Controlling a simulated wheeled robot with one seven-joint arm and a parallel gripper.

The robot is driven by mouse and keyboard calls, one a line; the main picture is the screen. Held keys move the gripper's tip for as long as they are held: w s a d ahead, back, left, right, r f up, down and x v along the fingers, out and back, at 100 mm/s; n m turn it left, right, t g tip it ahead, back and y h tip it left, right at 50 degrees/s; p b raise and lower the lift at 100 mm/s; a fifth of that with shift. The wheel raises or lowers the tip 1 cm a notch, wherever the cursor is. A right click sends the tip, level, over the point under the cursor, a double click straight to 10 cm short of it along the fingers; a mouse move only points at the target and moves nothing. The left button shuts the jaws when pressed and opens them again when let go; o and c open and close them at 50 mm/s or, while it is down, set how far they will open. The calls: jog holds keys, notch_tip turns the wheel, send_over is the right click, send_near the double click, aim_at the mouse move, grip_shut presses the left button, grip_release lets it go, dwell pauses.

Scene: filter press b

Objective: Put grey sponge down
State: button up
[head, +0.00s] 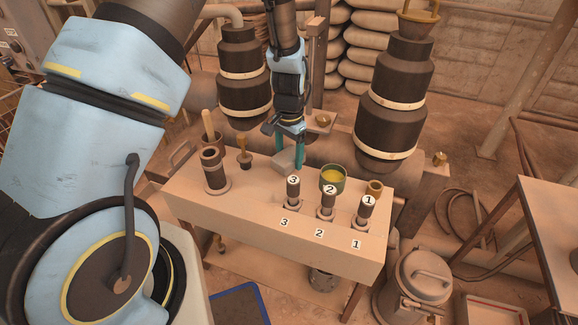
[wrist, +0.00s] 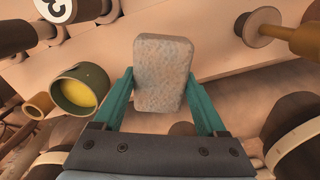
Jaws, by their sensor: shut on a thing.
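The grey sponge (wrist: 163,75) is a pale speckled block. It sits between the two teal fingers of my gripper (wrist: 160,95) in the wrist view, and the fingers are shut on it. In the head view my gripper (head: 289,148) points down over the back part of the bench (head: 225,205), and the sponge (head: 286,160) shows at the fingertips, partly hidden. I cannot tell whether the sponge touches the bench top.
A green cup with yellow contents (head: 332,179) stands right of the sponge. Numbered dark cylinders 3 (head: 293,190), 2 (head: 328,200) and 1 (head: 366,208) stand along the front. A wooden-handled stamp (head: 244,158) and a dark cylinder (head: 214,172) stand to the left. The bench's front left is clear.

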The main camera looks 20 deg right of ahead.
jog(key=shift+f, duration=1.8)
jog(key=shift+f, duration=0.1)
jog(key=shift+f, duration=0.1)
jog(key=o, duration=1.1)
